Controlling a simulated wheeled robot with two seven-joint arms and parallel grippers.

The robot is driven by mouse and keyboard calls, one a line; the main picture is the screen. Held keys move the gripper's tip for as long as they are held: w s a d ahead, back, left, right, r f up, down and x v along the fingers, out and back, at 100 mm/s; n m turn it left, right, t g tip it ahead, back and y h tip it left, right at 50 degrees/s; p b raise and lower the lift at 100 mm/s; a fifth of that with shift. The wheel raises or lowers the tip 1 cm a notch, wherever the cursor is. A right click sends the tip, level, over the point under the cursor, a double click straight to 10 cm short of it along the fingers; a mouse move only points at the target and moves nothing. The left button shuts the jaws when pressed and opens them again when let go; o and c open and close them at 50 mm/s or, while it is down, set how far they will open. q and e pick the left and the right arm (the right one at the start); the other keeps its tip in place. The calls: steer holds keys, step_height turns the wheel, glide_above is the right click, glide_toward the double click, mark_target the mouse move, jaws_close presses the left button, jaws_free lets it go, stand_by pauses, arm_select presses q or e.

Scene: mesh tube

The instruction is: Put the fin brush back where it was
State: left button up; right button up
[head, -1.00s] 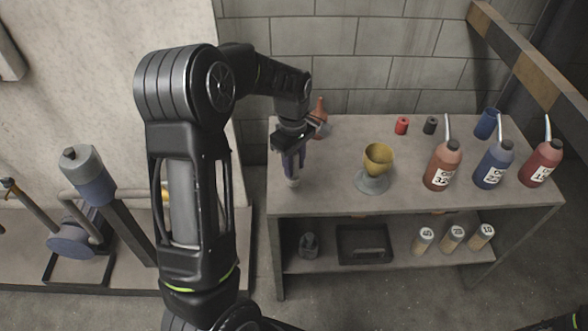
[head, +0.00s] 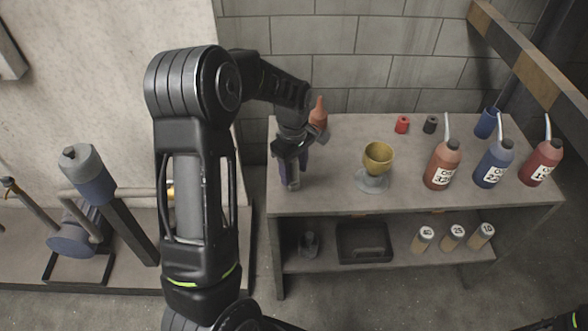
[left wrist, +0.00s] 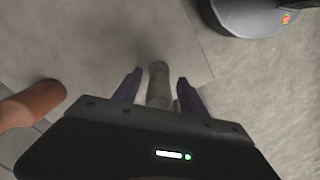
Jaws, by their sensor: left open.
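My left gripper (head: 291,182) points down over the left end of the table top, its purple fingers apart. In the left wrist view the gripper (left wrist: 158,92) is open, with a grey cylindrical thing (left wrist: 158,80) showing between the fingers. I cannot tell whether this is the fin brush, or whether a finger touches it. In the head view the fingers and wrist hide it. No other thing is clearly recognisable as the fin brush. My right gripper is not in view.
An orange bottle (head: 318,115) stands close behind the gripper; a yellow cup (head: 378,157) stands to its right. Three labelled bottles, including the blue one (head: 493,166), stand further right. A dark tray (head: 364,257) and three small containers are on the lower shelf (head: 405,258).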

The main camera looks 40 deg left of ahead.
arm_select(q)
steer(key=shift+r, duration=0.1)
step_height(320, 180, up, 12)
steer(key=shift+a+r, duration=0.1)
stand_by(0.4)
stand_by(0.5)
